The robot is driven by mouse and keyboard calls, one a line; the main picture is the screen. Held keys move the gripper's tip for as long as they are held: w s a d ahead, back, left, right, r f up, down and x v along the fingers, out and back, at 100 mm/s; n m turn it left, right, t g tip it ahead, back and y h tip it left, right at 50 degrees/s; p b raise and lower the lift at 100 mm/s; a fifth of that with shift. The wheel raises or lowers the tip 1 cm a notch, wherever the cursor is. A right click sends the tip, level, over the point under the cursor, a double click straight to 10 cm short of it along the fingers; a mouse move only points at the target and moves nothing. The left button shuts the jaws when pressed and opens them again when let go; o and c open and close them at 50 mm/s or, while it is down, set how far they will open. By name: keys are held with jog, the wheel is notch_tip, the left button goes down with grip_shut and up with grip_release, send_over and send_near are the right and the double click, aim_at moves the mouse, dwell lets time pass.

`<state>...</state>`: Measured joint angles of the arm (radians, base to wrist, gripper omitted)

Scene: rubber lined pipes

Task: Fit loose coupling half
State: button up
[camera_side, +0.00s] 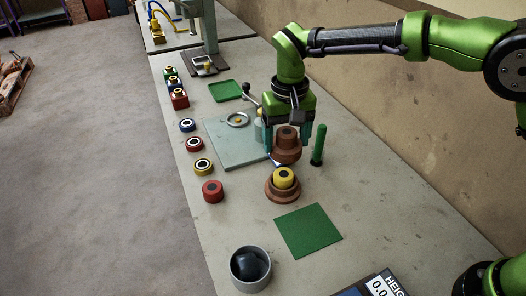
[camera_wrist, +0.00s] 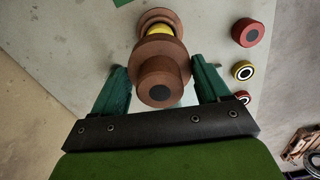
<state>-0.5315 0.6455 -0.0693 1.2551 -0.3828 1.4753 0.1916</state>
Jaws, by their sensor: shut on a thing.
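My gripper (camera_side: 286,146) is shut on a brown coupling half (camera_side: 287,153), a stepped round piece with a dark centre. It hangs upright between the green fingers. In the wrist view the held half (camera_wrist: 161,72) sits between both fingertips. A second brown coupling half (camera_side: 283,192) stands on the bench with a yellow insert (camera_side: 284,177) on it. In the side view the held half appears just above and slightly behind the insert, apart from it. In the wrist view it partly covers the insert (camera_wrist: 158,31) and the standing half (camera_wrist: 158,14). The held half's underside is hidden.
A green post (camera_side: 319,145) stands close right of my gripper. A teal plate (camera_side: 233,147) with a metal ring lies left. Red, yellow and blue rings line the left edge. A green mat (camera_side: 308,230) is clear in front; a grey cup (camera_side: 250,269) stands nearer.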

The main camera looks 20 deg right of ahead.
send_over(284, 174)
jog(key=shift+w+f, duration=0.1)
jog(key=shift+f, duration=2.65)
jog(key=shift+f, duration=1.35)
jog(key=o, duration=1.4)
